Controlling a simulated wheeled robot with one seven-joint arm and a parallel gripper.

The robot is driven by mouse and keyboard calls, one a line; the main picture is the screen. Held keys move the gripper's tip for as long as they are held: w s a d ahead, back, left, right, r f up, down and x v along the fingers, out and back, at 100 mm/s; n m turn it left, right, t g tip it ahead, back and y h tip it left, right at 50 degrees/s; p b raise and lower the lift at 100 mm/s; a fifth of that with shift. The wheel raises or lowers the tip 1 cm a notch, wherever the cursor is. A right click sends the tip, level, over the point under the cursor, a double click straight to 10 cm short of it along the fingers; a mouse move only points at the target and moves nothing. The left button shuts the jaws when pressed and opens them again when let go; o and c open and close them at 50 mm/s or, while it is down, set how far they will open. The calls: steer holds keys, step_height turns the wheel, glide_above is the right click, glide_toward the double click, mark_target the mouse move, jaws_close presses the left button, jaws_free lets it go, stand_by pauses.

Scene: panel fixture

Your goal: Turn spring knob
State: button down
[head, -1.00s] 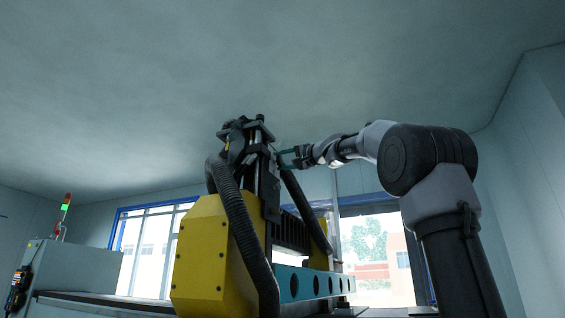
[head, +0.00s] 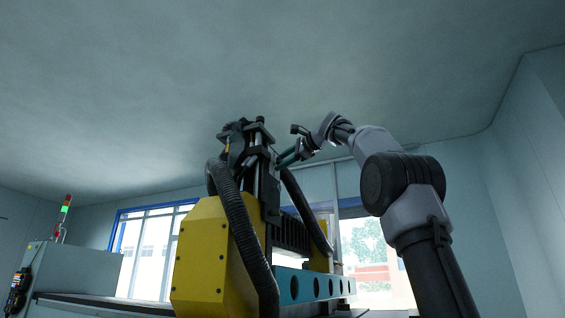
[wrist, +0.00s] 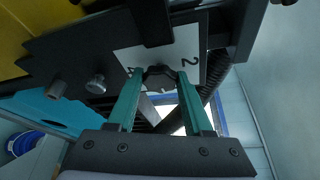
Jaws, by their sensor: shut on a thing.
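The dark spring knob (wrist: 160,79) sits in front of a white dial plate (wrist: 186,44) in the wrist view. A 2 shows right of the knob and what looks like a 4 to its left. The two teal fingers of my gripper (wrist: 158,73) are closed on the knob from both sides. In the head view my gripper (head: 287,158) reaches the right side of the machine's top and slants down to the left. The knob itself is hidden or too small to make out there.
The yellow machine body (head: 202,255) and a ribbed black hose (head: 243,235) stand left of my arm. A dark bracket (wrist: 75,48) with a silver screw (wrist: 96,84) borders the plate. A teal beam (head: 310,284) runs below. The space above and right is open.

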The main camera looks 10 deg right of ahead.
steer(key=shift+m, duration=0.5)
steer(key=shift+g, duration=0.4)
steer(key=shift+c, duration=1.5)
jaws_free()
steer(key=v, duration=1)
steer(key=shift+s+d, duration=0.2)
steer(key=shift+s, duration=0.15)
